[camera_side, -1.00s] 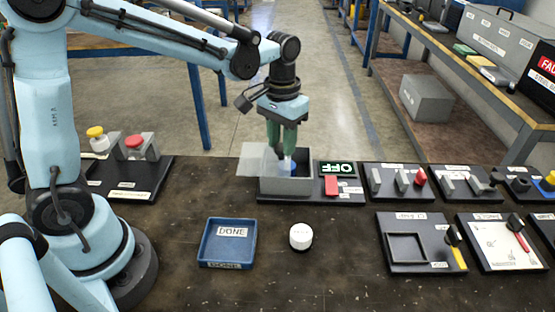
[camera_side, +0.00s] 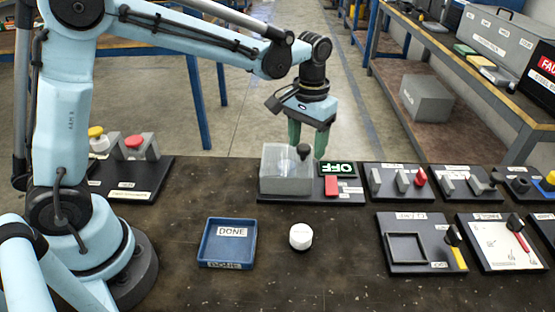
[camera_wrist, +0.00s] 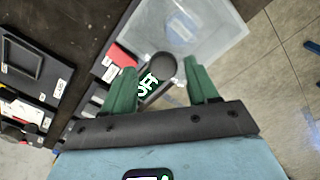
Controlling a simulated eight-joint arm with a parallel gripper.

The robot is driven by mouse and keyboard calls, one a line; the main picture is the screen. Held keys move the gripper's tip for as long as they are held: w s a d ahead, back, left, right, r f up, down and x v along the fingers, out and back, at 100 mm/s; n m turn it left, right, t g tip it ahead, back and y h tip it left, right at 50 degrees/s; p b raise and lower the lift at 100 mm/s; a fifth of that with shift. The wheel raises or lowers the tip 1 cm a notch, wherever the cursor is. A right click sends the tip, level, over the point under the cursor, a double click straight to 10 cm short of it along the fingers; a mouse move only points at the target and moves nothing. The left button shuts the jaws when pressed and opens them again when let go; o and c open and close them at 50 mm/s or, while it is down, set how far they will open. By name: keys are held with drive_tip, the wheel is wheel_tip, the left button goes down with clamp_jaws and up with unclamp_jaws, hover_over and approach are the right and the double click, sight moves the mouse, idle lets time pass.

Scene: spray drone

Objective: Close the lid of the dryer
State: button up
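The dryer is a grey box (camera_side: 286,186) at the back middle of the bench. Its translucent lid (camera_side: 283,160) lies over the box top; I cannot tell whether it is fully down. A dark round knob (camera_side: 304,149) stands at the lid's right side. In the wrist view the lid (camera_wrist: 212,28) shows with the knob (camera_wrist: 161,66) at its near edge. My gripper (camera_side: 307,151) is open, with one green finger on each side of the knob. In the wrist view gaps show between the knob and the fingers. The box contents are blurred through the lid.
A blue DONE tray (camera_side: 228,243) and a white round jar (camera_side: 301,236) stand in front. More fixtures line the right side.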

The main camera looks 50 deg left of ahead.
drive_tip(key=shift+r, duration=0.1)
wheel_tip(320, 180, up, 12)
idle(0.6)
drive_tip(key=shift+s+a, duration=0.1)
drive_tip(key=s+a+f+t, duration=0.3)
drive_tip(key=s+f, duration=0.1)
drive_tip(key=s, duration=0.3)
drive_tip(key=s+a+f+m+t, duration=0.1)
drive_tip(key=s+a+f+t, duration=0.2)
drive_tip(key=s, duration=0.3)
drive_tip(key=shift+s+f+t, duration=0.4)
drive_tip(key=shift+f+t, duration=0.05)
drive_tip(key=shift+t, duration=0.15)
